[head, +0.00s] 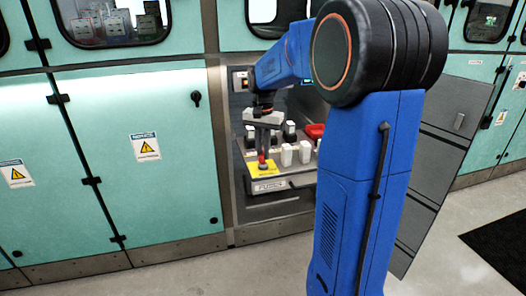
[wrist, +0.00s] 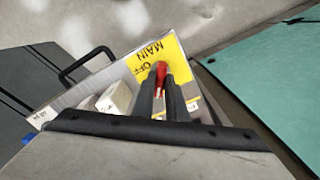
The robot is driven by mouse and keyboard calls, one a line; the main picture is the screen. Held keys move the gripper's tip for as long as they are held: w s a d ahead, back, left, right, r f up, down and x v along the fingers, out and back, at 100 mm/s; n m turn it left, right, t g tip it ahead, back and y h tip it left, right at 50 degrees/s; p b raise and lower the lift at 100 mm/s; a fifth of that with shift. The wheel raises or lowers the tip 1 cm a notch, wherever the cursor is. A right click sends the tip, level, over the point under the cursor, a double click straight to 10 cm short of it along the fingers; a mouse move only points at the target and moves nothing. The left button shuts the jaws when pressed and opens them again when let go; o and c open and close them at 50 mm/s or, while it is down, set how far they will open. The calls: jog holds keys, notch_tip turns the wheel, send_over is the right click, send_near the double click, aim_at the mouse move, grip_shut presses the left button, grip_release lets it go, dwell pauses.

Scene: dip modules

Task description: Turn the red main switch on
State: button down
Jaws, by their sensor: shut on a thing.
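The red main switch (head: 261,159) stands on a yellow plate (head: 264,171) at the front left of the panel inside the open cabinet. In the wrist view the red switch (wrist: 160,70) shows as a narrow strip between my two dark fingers. My gripper (wrist: 162,84) is shut on it. In the head view my gripper (head: 263,148) reaches down onto the switch from above. The yellow plate (wrist: 178,50) reads "MAIN" and "OFF" in the wrist view. The fingers hide most of the switch, and I cannot tell its exact angle.
White modules (head: 287,155) stand close to the right of the switch, with darker ones behind. A red object (head: 315,131) lies further right, partly behind my arm. A grey door (head: 430,150) stands open at the right. Green cabinets (head: 140,150) flank the opening.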

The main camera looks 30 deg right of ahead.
jog(key=n, duration=0.3)
jog(key=shift+n, duration=2.1)
jog(key=c, duration=1.8)
grip_release()
jog(key=shift+o, duration=0.2)
notch_tip(320, 180, up, 17)
jog(key=shift+r, duration=0.2)
